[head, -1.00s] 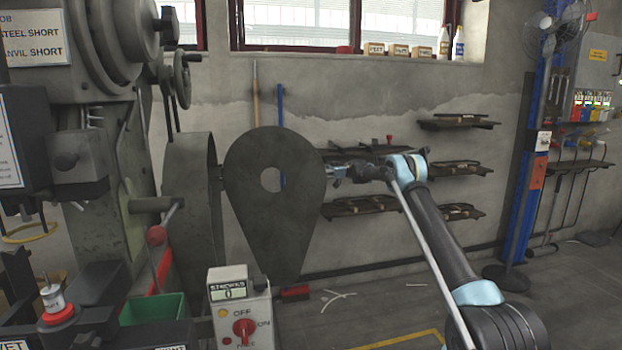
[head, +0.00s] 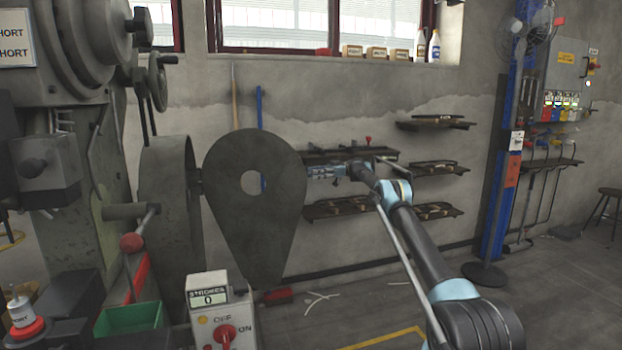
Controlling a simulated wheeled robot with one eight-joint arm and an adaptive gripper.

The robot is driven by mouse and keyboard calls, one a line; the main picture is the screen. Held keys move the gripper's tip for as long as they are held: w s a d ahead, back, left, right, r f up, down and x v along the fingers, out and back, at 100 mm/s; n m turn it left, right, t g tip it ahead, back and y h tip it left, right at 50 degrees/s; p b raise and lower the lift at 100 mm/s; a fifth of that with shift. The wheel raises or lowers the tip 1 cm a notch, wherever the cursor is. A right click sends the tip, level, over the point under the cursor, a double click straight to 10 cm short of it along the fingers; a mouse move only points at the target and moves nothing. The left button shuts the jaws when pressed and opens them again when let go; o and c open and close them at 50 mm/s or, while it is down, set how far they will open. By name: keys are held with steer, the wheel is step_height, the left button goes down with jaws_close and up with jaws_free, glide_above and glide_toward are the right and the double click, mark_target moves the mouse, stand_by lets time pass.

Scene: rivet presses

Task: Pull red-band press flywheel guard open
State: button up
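The flywheel guard (head: 252,215) is a dark teardrop-shaped plate with a round hole, standing upright beside the press's flywheel (head: 168,200) on its right. Its broad face is toward the camera, and a short pin shows between it and the flywheel. My arm reaches in from the lower right. My gripper (head: 322,172) is at the guard's right edge, at about the height of its hole. The fingertips are small and dark against the shelf behind, so I cannot tell whether they touch the guard or how far they are apart. A red collar (head: 27,329) shows at lower left.
A control box (head: 222,312) with a red knob stands below the guard. A red-knobbed lever (head: 132,243) and a green bin (head: 130,318) are at left. Wall shelves (head: 340,208) lie behind my gripper. A blue post (head: 500,190) stands at right. Floor is open at lower right.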

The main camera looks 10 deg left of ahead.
steer(key=shift+w+d, duration=0.2)
steer(key=shift+w, duration=0.1)
